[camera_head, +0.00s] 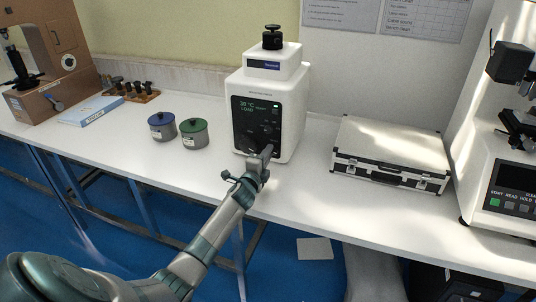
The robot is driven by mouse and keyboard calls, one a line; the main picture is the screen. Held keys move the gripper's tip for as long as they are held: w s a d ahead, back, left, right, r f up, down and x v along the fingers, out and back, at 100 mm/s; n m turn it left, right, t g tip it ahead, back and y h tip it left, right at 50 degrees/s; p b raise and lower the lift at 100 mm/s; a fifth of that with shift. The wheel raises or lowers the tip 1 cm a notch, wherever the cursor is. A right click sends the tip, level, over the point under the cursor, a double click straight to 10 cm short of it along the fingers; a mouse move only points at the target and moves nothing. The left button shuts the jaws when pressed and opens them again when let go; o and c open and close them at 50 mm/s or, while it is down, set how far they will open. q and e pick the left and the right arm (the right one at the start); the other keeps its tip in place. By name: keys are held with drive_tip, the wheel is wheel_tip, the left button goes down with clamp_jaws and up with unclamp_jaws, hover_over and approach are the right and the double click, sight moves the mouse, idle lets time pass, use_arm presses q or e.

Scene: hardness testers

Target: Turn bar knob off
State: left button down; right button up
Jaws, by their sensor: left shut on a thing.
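The white tester (288,112) stands on the bench in the middle, with a dark front panel (247,112) that shows green text. The bar knob is on the lower part of this panel and is mostly hidden behind my gripper. My left gripper (267,152) reaches up from the lower left to the lower right of the panel and is shut on the bar knob. Which way the bar points cannot be told. My right gripper is not in view.
Blue-lidded (162,125) and green-lidded (194,133) tins stand left of the tester. A silver case (390,152) lies to the right. Another machine (505,185) stands at the right edge, and a brown one (55,60) at far left. The bench front between is clear.

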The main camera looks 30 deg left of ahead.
use_arm(q)
drive_tip(key=shift+f, duration=0.1)
idle(0.3)
drive_tip(key=c, duration=1.8)
unclamp_jaws()
drive_tip(key=shift+s, duration=0.1)
